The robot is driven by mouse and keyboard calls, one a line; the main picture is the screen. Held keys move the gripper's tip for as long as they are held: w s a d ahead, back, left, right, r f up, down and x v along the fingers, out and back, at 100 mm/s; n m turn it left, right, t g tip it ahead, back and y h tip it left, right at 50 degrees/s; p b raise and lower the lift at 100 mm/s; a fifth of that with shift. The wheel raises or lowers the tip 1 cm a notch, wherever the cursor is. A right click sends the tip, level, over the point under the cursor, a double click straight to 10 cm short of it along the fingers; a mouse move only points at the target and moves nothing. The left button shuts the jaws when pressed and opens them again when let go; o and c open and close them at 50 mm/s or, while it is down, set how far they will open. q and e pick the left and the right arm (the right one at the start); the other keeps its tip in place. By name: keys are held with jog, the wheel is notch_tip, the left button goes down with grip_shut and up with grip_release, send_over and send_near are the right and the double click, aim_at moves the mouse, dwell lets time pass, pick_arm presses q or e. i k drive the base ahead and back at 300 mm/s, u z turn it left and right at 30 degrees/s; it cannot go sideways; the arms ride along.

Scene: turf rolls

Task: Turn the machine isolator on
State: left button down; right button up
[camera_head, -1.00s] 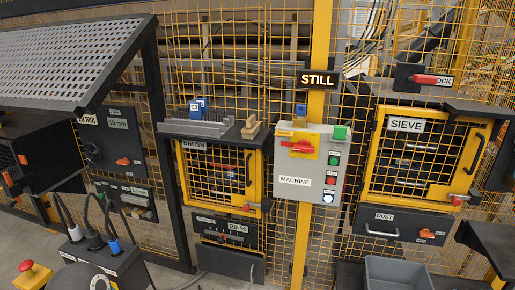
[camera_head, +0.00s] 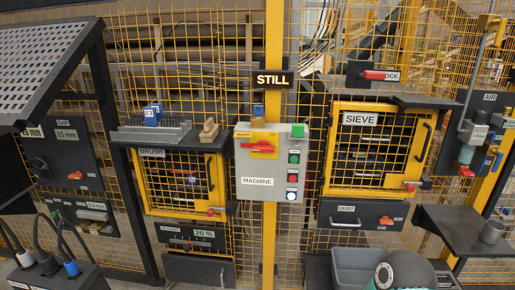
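The machine isolator is a red rotary handle (camera_head: 258,147) on a yellow plate, near the top left of the grey MACHINE box (camera_head: 262,187). The box hangs on the yellow post in the middle of the head view. The red handle lies about level, pointing left. A column of green, red and white buttons (camera_head: 293,176) runs down the box's right side. A sign reading STILL (camera_head: 272,79) is on the post above. Neither of my grippers shows clearly in the head view.
The BRUSH door (camera_head: 180,182) is left of the box and the SIEVE door (camera_head: 376,150) is right of it, both in yellow frames. A grey bin (camera_head: 352,266) stands low in front.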

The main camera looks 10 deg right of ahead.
aim_at(263, 146)
jog(key=i, duration=0.95)
jog(key=z, duration=0.05)
